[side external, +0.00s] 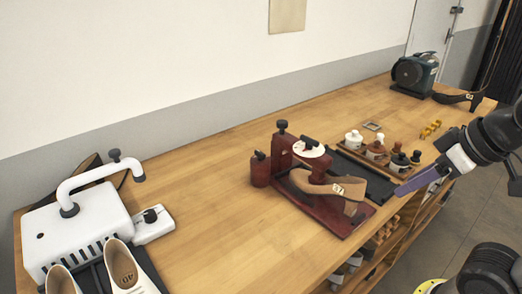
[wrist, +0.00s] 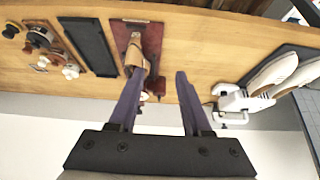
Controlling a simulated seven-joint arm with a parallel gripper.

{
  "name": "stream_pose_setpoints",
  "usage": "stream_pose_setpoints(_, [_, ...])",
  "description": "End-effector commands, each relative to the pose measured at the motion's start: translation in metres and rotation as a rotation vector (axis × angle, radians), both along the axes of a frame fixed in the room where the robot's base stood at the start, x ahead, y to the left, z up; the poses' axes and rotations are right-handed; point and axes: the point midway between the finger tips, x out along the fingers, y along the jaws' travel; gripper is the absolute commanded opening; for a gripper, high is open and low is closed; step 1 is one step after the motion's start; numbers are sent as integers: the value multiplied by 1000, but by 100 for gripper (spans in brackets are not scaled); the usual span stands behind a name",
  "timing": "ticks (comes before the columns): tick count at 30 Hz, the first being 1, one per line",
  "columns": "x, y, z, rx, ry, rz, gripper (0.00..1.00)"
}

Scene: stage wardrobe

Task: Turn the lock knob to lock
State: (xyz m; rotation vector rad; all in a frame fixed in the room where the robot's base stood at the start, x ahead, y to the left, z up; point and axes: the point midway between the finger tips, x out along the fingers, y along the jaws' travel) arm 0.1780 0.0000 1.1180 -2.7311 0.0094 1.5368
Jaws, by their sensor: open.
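A dark red shoe press (side external: 329,217) stands mid-bench, holding a tan shoe form (side external: 372,186). Markings are too small to read, so which is the lock knob is unclear. In the wrist view, the press (wrist: 152,36) lies beyond my fingers and the dial is mostly hidden. My gripper (side external: 402,190), with purple fingers, is to the right of the press, apart from it. It is open and empty in the wrist view (wrist: 160,75).
A white machine (side external: 85,228) with a curved arm and a black-knobbed box (side external: 153,224) stands at left beside pale shoes (side external: 122,268). Bench between machine and press is clear.

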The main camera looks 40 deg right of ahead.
Motion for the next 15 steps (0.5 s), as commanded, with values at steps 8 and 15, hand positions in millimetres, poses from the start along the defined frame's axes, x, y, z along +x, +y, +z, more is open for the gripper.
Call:
stream_pose_setpoints(8, [95, 1, 77, 4, -50, -7, 49])
stream_pose_setpoints(15, [199, 5, 102, 5, -32, -6, 49])
